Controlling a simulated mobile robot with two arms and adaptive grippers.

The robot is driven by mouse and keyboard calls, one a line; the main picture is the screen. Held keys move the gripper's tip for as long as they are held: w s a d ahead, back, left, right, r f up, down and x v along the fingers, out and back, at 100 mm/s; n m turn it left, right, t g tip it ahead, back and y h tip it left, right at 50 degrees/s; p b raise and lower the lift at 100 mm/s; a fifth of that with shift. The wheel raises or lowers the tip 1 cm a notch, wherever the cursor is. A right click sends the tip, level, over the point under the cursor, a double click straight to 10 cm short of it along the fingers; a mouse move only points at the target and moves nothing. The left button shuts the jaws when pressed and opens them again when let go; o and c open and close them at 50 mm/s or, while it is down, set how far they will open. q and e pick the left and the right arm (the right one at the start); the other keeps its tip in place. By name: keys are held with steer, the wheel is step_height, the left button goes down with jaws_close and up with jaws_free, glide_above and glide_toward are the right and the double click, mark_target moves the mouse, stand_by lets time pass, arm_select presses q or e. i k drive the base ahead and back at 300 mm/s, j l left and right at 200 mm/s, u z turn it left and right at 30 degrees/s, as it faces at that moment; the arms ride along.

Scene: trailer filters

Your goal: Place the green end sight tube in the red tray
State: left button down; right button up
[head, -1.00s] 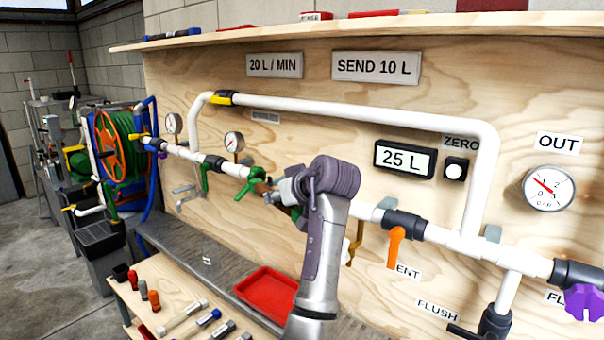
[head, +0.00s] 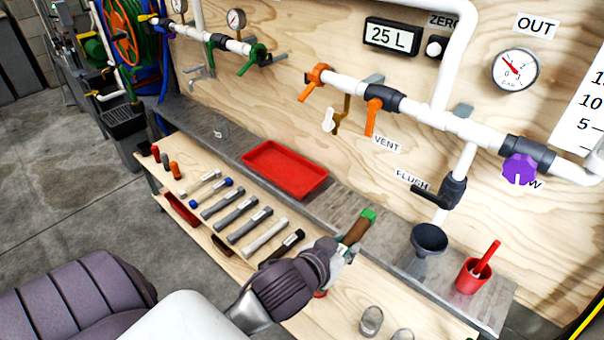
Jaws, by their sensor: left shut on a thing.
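My left gripper (head: 337,252) is shut on the green end sight tube (head: 355,230). The tube is brownish, with a green end pointing up and away to the right. Its lower end is hidden by the gripper. The gripper holds it near the bench's back ledge, right of and nearer than the red tray. The red tray (head: 285,171) lies empty on the grey ledge against the plywood wall. My right gripper is not in view.
Several tubes (head: 236,216) lie in a row on the wooden bench, left of the gripper. A dark funnel (head: 429,240) and a red cup (head: 472,276) stand to the right. The pipe line has a gap between the green valve (head: 252,58) and an orange valve (head: 316,80).

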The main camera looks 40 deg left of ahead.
mark_target(278, 167)
steer(key=j+z, duration=0.55)
steer(key=z, duration=0.2)
steer(key=k+j+z, duration=0.1)
steer(key=j, duration=0.3)
steer(key=k+j, duration=0.15)
steer(key=j, duration=0.25)
steer(key=k+j+z, duration=0.15)
steer(key=j, duration=0.25)
steer(key=k+j+z, duration=0.1)
steer(key=j, duration=0.3)
steer(key=k+j+z, duration=0.1)
steer(key=j, duration=0.25)
steer(key=k+j, duration=0.25)
steer(key=j+z, duration=0.05)
steer(key=j, duration=0.05)
